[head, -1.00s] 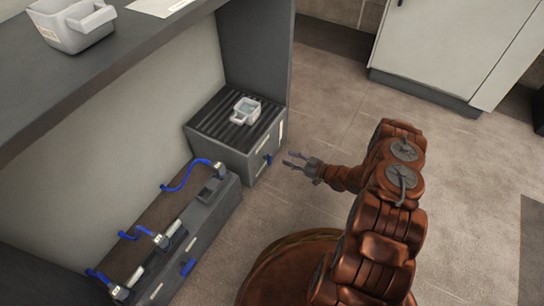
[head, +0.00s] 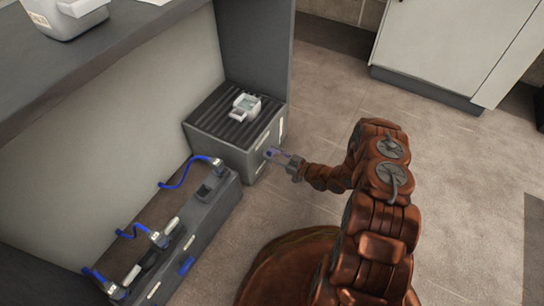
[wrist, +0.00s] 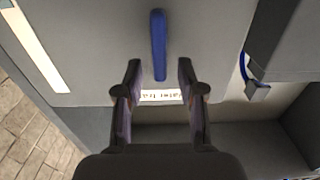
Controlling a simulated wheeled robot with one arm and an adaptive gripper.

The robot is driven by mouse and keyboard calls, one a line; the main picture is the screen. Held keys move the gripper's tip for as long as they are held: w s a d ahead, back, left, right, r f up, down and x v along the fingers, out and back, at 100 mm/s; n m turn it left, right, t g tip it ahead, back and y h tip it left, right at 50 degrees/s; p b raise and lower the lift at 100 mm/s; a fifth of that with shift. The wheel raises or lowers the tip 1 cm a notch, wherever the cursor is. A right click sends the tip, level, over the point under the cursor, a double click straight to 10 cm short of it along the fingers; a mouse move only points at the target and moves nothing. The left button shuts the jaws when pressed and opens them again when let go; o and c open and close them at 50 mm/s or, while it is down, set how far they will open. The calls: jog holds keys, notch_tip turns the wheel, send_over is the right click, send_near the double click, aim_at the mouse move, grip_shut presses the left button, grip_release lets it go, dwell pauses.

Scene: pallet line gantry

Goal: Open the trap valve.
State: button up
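The grey trap box (head: 222,150) has a ribbed top and stands on the floor at the end of the bench recess. In the wrist view, a blue lever handle (wrist: 158,45) is on its face, long axis up and down the picture. A partly covered white label (wrist: 162,96) seems to read "water trap". My gripper (wrist: 160,68) is open, one finger on each side of the lever's lower end, with gaps showing. I cannot tell if the fingertips reach its depth.
A long grey unit (head: 205,215) with blue hoses and another blue lever (head: 187,264) lies to the left. The bench (head: 110,45) overhangs at upper left. Open floor lies right of the box.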

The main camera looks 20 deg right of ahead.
jog(key=shift+w+a, duration=0.15)
jog(key=shift+a, duration=0.05)
grip_shut()
dwell(0.4)
